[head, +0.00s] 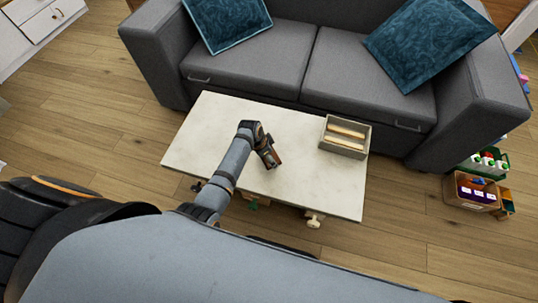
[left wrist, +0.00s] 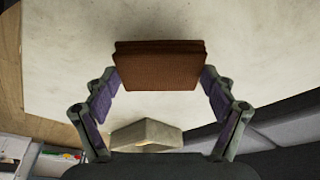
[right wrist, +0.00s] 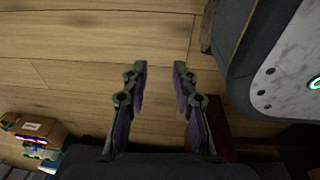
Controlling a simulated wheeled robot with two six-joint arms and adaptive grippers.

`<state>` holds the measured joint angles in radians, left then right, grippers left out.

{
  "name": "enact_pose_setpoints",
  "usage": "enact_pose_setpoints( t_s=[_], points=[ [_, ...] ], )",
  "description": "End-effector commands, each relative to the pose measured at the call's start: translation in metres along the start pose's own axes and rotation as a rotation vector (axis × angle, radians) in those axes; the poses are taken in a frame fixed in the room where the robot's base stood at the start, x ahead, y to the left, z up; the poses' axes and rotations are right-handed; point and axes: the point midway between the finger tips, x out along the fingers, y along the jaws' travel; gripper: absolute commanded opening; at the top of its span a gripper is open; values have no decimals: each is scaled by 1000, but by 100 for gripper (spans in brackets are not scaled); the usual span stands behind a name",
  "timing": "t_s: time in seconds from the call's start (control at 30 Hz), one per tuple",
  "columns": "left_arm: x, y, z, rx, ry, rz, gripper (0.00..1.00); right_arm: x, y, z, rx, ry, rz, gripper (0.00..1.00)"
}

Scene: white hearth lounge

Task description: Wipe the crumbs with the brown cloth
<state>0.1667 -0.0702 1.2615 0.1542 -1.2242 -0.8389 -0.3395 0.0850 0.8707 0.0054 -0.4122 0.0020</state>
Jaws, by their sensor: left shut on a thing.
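The folded brown cloth (head: 276,159) is at the middle of the pale coffee table (head: 215,130). My left gripper (head: 268,153) is shut on it from above. In the left wrist view, the cloth (left wrist: 160,70) sits between the fingertips of my left gripper (left wrist: 160,82), in front of the pale tabletop (left wrist: 70,70). I cannot tell whether it touches the table. I cannot make out any crumbs; part of the table is hidden by my left arm. My right gripper (right wrist: 159,68) is open and empty above the wooden floor, away from the table.
A grey box (head: 345,151) with light-coloured long items stands on the table's right part. A grey sofa (head: 260,70) with blue cushions (head: 227,20) stands behind the table. Crates with goods (head: 475,190) are on the floor at right. The table's right front is clear.

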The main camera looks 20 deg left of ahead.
Motion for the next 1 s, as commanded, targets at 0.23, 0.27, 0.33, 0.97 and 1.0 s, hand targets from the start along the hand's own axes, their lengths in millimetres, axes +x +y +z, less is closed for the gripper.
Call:
enact_pose_setpoints(
  t_s=[0.23,0.27,0.33,0.97,1.0],
  points=[
    [-13,-2,-5,-3,2,-3,55,-6,0,20,-1,-9,0,28],
    [-15,-2,-6,-4,2,-3,55,-7,0,22,-1,-8,0,28],
    [-18,-2,-7,-5,2,-4,55,-8,1,27,-1,-11,0,28],
    [-54,-5,-21,-17,2,-8,55,-41,2,53,-2,-19,-1,28],
    [-55,-5,-22,-17,2,-8,55,-43,3,52,-2,-19,-1,28]
  ],
)
